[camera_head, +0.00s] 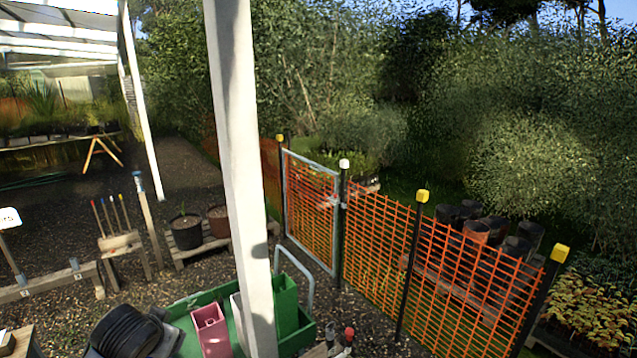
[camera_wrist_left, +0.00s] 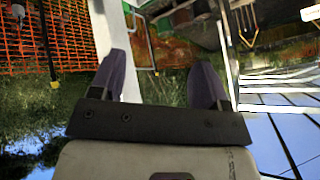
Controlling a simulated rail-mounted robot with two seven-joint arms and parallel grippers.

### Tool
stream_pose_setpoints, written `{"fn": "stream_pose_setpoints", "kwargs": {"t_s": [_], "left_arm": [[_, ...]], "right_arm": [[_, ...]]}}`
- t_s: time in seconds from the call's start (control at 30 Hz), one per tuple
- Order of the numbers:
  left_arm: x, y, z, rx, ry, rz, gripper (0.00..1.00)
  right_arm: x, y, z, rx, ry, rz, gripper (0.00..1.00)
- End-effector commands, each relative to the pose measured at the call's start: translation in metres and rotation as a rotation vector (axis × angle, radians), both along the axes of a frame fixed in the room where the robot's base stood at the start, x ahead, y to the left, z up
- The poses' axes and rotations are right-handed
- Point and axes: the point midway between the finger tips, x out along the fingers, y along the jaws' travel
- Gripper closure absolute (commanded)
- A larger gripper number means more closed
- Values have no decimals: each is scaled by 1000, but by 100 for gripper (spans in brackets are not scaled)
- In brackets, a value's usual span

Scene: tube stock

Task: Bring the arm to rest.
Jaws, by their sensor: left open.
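My left gripper (camera_wrist_left: 160,68) shows in the left wrist view. Its two dark fingers stand wide apart with nothing held between them. The wrist picture is turned over, with sky along the bottom and the orange fence at the upper left. Neither arm nor gripper shows in the head view. My right gripper is in no view.
A white post (camera_head: 238,150) rises close in front. An orange mesh fence (camera_head: 455,260) with a grey-framed gate (camera_head: 312,212) runs along the right. Gravel lies between.

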Motion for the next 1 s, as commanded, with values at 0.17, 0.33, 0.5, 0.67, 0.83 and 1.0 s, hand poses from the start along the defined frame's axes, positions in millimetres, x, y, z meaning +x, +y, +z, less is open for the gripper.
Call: {"fn": "stream_pose_setpoints", "kwargs": {"t_s": [0.17,0.33,0.5,0.67,0.83,1.0], "left_arm": [[-28,-45,33,121,-192,-190,31],[-75,-71,27,115,-290,-232,31],[-134,-83,-2,23,-287,-187,31],[-195,-87,-42,-73,-187,-133,31],[-261,-92,-95,-163,-8,-75,31],[-324,-98,-141,-214,176,-28,31]], "right_arm": [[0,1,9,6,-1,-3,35],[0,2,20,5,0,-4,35],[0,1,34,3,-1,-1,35],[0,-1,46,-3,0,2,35],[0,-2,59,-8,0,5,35],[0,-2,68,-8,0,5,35]]}}
